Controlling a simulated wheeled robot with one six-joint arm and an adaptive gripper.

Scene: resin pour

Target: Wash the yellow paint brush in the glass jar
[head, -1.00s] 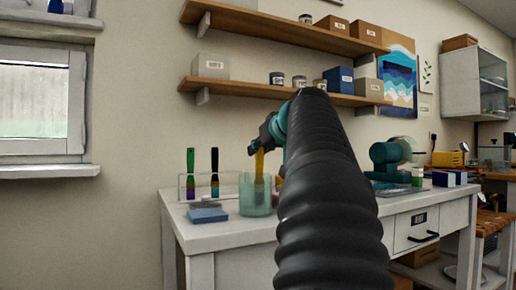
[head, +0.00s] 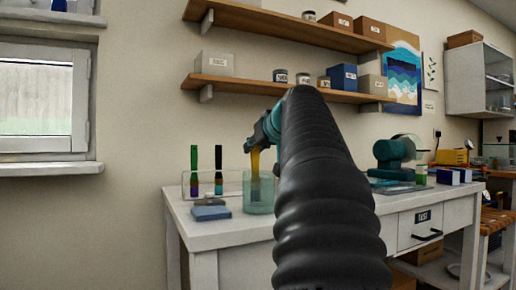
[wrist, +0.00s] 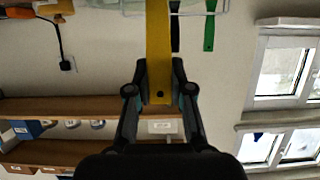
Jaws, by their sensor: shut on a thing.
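My gripper (head: 258,140) is shut on the handle of the yellow paint brush (head: 255,165). The brush hangs upright with its lower end inside the glass jar (head: 259,204), a greenish see-through jar on the white workbench. The bristles are blurred through the glass, so I cannot tell whether they touch the bottom. In the wrist view the yellow handle (wrist: 158,45) runs up between the two fingers (wrist: 160,85). My arm hides the bench just right of the jar.
A clear rack with a green-handled brush (head: 194,160) and a black-handled brush (head: 218,160) stands left of the jar. A blue sponge (head: 211,213) lies in front of it. A teal machine (head: 392,153) stands to the right. Wooden shelves (head: 290,88) hang above.

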